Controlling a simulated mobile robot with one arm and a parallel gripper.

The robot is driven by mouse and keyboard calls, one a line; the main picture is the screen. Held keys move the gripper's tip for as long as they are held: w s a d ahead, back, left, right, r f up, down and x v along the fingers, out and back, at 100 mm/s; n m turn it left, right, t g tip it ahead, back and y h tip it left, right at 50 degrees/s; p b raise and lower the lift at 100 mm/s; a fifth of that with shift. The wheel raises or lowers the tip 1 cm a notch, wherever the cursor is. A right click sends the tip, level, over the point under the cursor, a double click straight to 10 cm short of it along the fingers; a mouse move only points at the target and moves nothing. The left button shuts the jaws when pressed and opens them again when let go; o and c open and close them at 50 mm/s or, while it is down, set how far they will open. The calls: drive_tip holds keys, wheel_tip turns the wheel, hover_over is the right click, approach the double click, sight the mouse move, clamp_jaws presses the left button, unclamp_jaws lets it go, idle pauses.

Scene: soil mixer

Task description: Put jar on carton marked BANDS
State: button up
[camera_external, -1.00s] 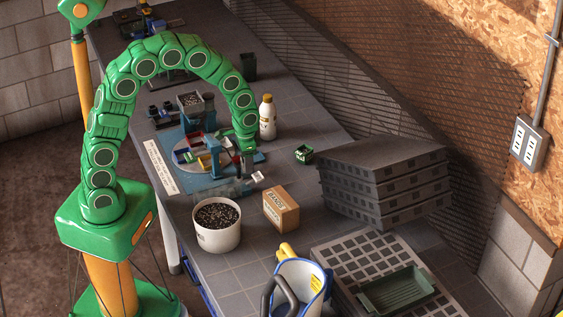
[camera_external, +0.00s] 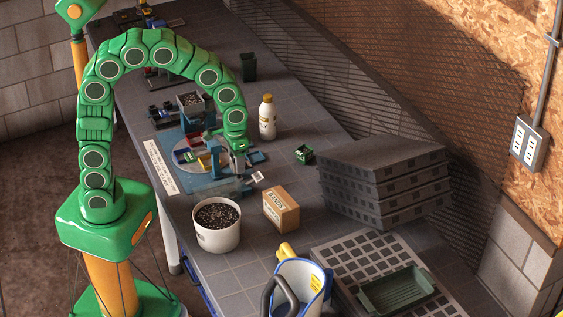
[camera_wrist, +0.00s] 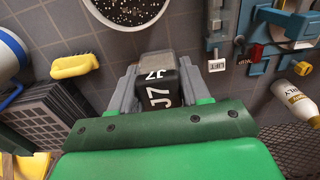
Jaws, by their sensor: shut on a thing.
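My gripper (camera_wrist: 157,88) is shut on a dark, boxy jar (camera_wrist: 160,72) with white marking that looks like "J7". In the external view my gripper (camera_external: 239,158) hangs over the right side of the blue mixer rig, and the jar is hard to make out there. The carton marked BANDS (camera_external: 281,209) is a brown box standing on the bench, nearer the camera and right of my gripper. Its top looks clear. I cannot make out the carton in the wrist view.
A white pot of soil (camera_external: 217,226) stands left of the carton. Stacked grey trays (camera_external: 380,180) are to its right, and a small green box (camera_external: 303,154) lies behind it. A white bottle (camera_external: 267,118) stands right of my gripper. A blue-white tub (camera_external: 298,288) is in front.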

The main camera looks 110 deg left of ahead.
drive_tip(key=w+a+f, duration=0.4)
drive_tip(key=w, duration=0.4)
approach(281, 198)
drive_tip(key=shift+s+d+f, duration=0.4)
drive_tip(key=shift+s+f, duration=0.15)
drive_tip(key=shift+s, duration=0.15)
drive_tip(key=shift+w+a+f, duration=0.3)
drive_tip(key=shift+w+f, duration=0.3)
drive_tip(key=shift+f, duration=0.15)
drive_tip(key=shift+w+f, duration=0.1)
drive_tip(key=shift+f, duration=1.55)
drive_tip(key=shift+f, duration=0.15)
drive_tip(key=o, duration=1.1)
drive_tip(key=shift+c, duration=0.2)
